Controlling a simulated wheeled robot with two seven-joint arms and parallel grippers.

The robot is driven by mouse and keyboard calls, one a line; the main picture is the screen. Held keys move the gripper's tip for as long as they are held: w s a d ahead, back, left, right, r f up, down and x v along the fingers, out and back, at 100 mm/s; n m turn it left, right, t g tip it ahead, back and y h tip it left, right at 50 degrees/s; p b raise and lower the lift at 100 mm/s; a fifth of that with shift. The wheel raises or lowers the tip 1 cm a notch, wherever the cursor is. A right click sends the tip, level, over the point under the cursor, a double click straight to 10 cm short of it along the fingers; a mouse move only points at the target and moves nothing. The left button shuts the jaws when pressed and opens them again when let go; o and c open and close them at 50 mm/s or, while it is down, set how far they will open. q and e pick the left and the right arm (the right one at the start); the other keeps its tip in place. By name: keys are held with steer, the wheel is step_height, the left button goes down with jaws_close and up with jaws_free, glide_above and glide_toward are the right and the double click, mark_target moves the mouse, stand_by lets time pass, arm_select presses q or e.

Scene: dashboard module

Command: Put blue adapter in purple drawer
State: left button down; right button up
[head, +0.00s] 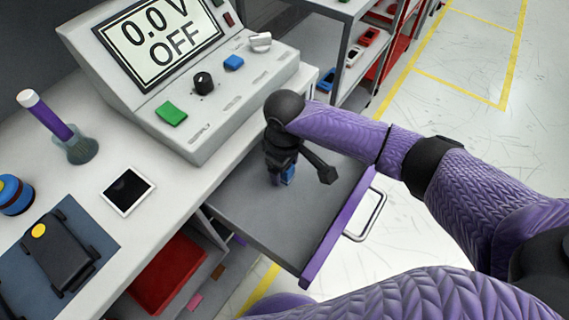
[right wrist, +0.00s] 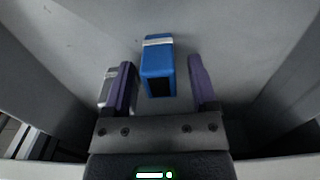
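In the right wrist view, the blue adapter (right wrist: 158,64) has a pale band and a dark end. My right gripper (right wrist: 162,75) is open, with a purple finger on each side of the adapter and gaps between. The fingers do not touch it. I cannot tell whether the adapter rests on the drawer floor. My left gripper is not in view.
The workbench holds a power supply (head: 190,80), a white tablet (head: 127,191) and a black device (head: 62,252). A metal handle (head: 370,218) sticks out from the drawer front.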

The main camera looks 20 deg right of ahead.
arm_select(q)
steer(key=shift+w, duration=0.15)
arm_select(e)
step_height(320, 180, up, 8)
steer(key=p, duration=0.4)
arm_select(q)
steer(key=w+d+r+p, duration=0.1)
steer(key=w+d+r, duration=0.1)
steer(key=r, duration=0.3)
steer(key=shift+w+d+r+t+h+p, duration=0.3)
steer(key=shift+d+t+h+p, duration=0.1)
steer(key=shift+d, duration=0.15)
arm_select(e)
step_height(320, 180, up, 4)
steer(key=shift+r, duration=0.15)
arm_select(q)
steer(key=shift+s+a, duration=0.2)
